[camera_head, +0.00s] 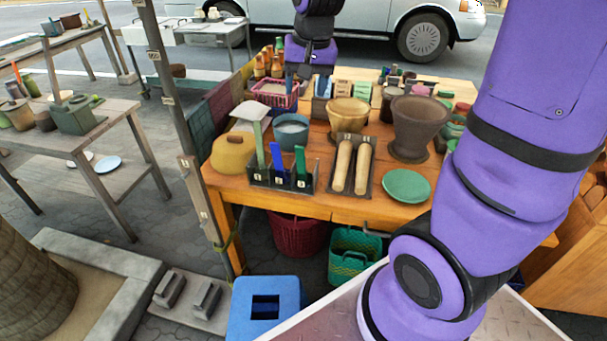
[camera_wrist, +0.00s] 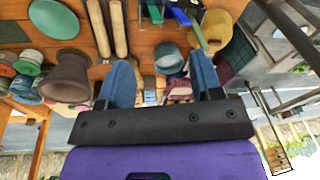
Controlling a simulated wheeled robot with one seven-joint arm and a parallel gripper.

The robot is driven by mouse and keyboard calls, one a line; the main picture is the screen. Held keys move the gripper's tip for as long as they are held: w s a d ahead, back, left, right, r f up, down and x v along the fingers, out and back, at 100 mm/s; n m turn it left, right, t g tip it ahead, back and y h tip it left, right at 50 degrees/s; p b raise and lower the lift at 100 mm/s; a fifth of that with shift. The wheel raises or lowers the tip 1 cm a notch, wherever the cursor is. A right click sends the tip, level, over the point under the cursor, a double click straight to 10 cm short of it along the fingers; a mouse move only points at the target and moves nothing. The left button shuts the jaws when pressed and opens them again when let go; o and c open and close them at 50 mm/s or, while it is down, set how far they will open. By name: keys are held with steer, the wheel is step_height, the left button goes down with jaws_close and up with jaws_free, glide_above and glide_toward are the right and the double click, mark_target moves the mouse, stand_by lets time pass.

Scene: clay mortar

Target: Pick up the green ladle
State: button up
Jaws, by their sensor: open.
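A dark holder (camera_head: 262,178) with numbered slots stands at the table's front edge. It holds a bright green handle (camera_head: 300,163) at right, a blue one (camera_head: 277,158) in the middle and a taller pale green one (camera_head: 258,145) at left. Which handle is the green ladle, I cannot tell for sure; any bowl of the bright green one is hidden. In the wrist view the bright green handle (camera_wrist: 155,13) and the pale green one (camera_wrist: 199,36) show near the top edge. My gripper (camera_wrist: 163,78) is open and empty, its blue fingers apart, above the table behind the holder.
Two pestles (camera_head: 343,165) lie in a tray right of the holder. A green plate (camera_head: 406,186), brown mortar (camera_head: 417,122), blue-grey pot (camera_head: 291,133) and yellow lidded pot (camera_head: 233,153) stand close around. Bottles and a pink basket (camera_head: 274,95) crowd the back.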

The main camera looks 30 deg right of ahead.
mark_target(300, 157)
steer(key=w+d+f+m, duration=0.1)
steer(key=w+f, duration=0.2)
steer(key=f, duration=0.2)
steer(key=w+d+f+m+g, duration=0.1)
steer(key=w+f, duration=0.2)
steer(key=f, duration=0.2)
steer(key=w+d+f+m+g, duration=0.1)
steer(key=w+f, duration=0.2)
steer(key=f, duration=0.2)
steer(key=shift+d+m, duration=0.3)
steer(key=shift+d, duration=0.1)
steer(key=shift+w+f, duration=0.1)
steer(key=shift+f, duration=0.3)
step_height(300, 157, down, 11)
steer(key=shift+d+r, duration=0.1)
steer(key=shift+r, duration=0.05)
steer(key=shift+c, duration=0.4)
jaws_close()
